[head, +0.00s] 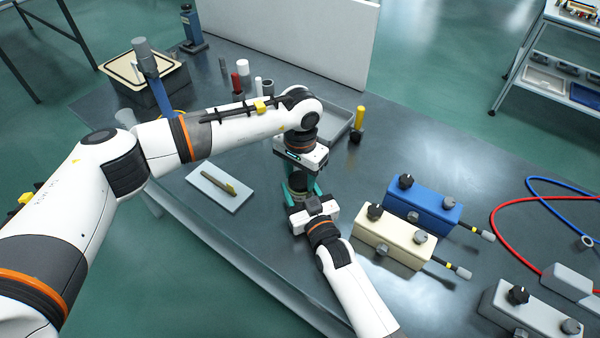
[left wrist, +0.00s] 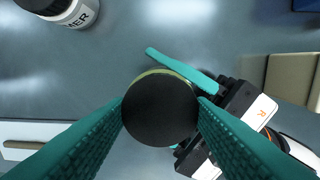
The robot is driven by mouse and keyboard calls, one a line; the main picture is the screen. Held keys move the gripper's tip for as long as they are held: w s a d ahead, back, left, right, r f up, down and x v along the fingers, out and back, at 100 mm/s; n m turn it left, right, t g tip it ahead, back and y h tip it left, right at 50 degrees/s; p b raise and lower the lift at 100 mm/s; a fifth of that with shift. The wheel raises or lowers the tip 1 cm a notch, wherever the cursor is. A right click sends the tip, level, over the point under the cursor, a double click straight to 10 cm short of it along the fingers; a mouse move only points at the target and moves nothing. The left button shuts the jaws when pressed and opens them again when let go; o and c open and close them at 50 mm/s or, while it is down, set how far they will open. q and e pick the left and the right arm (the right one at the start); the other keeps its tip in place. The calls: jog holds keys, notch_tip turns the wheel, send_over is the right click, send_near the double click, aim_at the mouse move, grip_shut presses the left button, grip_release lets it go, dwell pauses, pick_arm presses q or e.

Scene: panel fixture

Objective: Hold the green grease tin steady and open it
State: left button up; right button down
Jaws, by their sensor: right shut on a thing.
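The grease tin (head: 298,182) stands on the dark bench, mostly hidden between my grippers in the head view. The left wrist view looks down on its round black lid (left wrist: 160,110), with a thin yellow-green rim showing behind it. My right gripper (head: 301,190) is shut on the tin from the near side; its teal finger (left wrist: 182,68) and dark body show beside the tin in the wrist view. My left gripper (left wrist: 160,112) points down over the tin, with a teal finger at each side of the lid. Whether these fingers press on the lid is unclear.
Blue (head: 423,206) and cream (head: 393,238) knobbed boxes stand to the right. A pale plate (head: 220,188) with a pen-like item lies left. A white bottle (left wrist: 75,14) stands near the tin.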

pick_arm(q)
jog(key=n, duration=0.7)
jog(key=shift+n, duration=0.4)
jog(key=n, duration=0.6)
jog(key=shift+n, duration=0.4)
jog(key=n, duration=0.7)
jog(key=shift+r, duration=0.1)
jog(key=n, duration=0.6)
jog(key=shift+n, duration=0.4)
jog(key=n, duration=2)
jog(key=shift+n, duration=0.4)
jog(key=n, duration=0.5)
